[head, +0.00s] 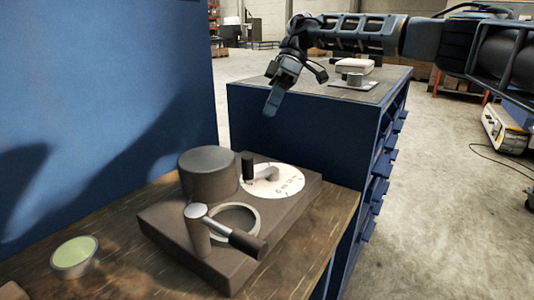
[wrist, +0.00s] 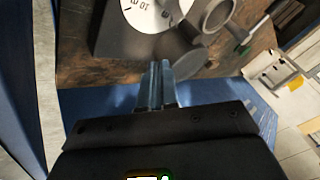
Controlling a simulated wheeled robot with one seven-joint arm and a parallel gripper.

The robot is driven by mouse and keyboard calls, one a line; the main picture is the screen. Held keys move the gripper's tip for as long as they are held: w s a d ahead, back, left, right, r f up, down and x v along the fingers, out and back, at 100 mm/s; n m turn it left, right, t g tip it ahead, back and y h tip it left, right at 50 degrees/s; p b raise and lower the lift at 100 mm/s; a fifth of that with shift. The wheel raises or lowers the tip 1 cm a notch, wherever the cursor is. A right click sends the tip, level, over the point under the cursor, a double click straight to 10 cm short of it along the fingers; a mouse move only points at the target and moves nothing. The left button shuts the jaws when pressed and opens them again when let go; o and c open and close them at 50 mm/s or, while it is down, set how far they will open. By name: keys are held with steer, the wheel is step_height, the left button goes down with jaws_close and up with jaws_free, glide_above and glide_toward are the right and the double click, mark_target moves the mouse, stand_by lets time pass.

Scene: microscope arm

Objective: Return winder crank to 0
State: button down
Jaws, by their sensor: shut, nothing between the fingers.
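A dark block-shaped device (head: 290,208) sits on the wooden bench. A white numbered dial (head: 285,180) lies on its far right part, with a grey crank (head: 267,174) across it and an upright black knob (head: 248,166) at the dial's left edge. The crank's exact reading is too small to tell. The dial also shows, partly cut off, at the top of the wrist view (wrist: 143,17). My gripper (head: 271,108) is shut and empty, pointing down in the air beyond the device, apart from it. Its fingers (wrist: 161,70) show below the dial in the wrist view.
On the device, a dark cylinder (head: 208,173) stands left of the dial, and a lever with a dark grip (head: 247,243) and a metal ring (head: 237,209) lie nearer. A round green-topped dish (head: 75,256) is at left. A blue cabinet (head: 310,130) stands behind.

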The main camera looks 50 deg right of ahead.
steer(key=x, duration=1)
steer(key=shift+s+a, duration=0.65)
steer(key=shift+a, duration=0.2)
steer(key=shift+s+a, duration=0.45)
steer(key=shift+a, duration=0.3)
